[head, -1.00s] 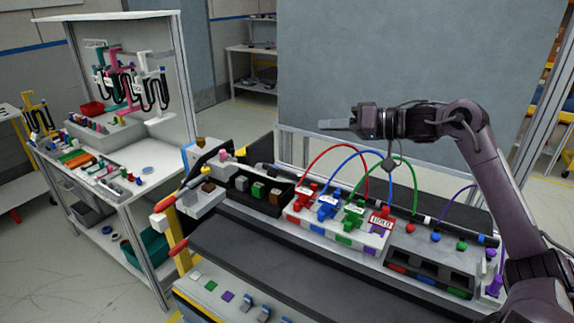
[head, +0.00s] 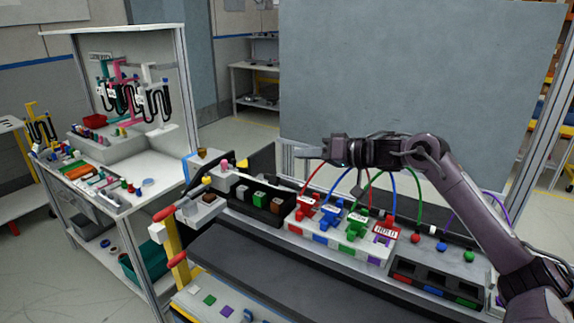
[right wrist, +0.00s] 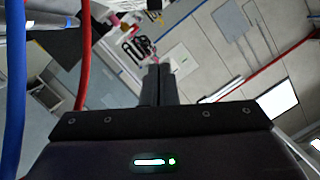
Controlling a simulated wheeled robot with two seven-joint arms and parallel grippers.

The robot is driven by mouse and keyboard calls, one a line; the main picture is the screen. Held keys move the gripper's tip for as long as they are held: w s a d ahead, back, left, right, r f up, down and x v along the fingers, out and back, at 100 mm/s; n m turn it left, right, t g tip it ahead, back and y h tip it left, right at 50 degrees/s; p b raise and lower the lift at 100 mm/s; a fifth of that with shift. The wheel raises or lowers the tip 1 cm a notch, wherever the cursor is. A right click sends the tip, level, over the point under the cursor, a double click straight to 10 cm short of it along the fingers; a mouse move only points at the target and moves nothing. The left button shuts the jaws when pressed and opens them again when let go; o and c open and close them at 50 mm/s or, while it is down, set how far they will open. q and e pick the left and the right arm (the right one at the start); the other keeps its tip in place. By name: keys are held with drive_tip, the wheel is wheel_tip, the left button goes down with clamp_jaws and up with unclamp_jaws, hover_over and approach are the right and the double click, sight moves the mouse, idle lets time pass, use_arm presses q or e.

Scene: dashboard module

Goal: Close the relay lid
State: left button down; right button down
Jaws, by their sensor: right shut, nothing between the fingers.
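The black relay box (head: 258,209) sits on the left part of the dashboard module and holds grey, green and brown blocks in an open-topped row. A dark panel (head: 262,159) stands raised behind it and looks like the relay lid; I cannot make out its hinge. My right gripper (head: 310,152) is shut and empty. It points left, in the air above the module, to the right of the dark panel and apart from it. In the right wrist view the fingers (right wrist: 159,83) are together with nothing between them. My left gripper is not in view.
Red, blue and green plugs with arching cables (head: 345,185) rise from the white block (head: 345,243) below my right arm. A dark empty-slotted holder (head: 432,275) lies to the right. A yellow post with red ends (head: 178,250) stands at the left. A side bench (head: 100,185) is farther left.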

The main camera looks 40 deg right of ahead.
drive_tip(key=w+a+f+p, duration=0.2)
drive_tip(key=w, duration=0.1)
drive_tip(key=shift+a, duration=0.4)
drive_tip(key=shift+s+a+f+p, duration=0.2)
drive_tip(key=shift+a+f, duration=0.1)
drive_tip(key=shift+f, duration=0.2)
drive_tip(key=shift+s+a+f+p, duration=0.2)
drive_tip(key=shift+a+f, duration=0.1)
drive_tip(key=shift+f, duration=0.2)
drive_tip(key=shift+d, duration=0.1)
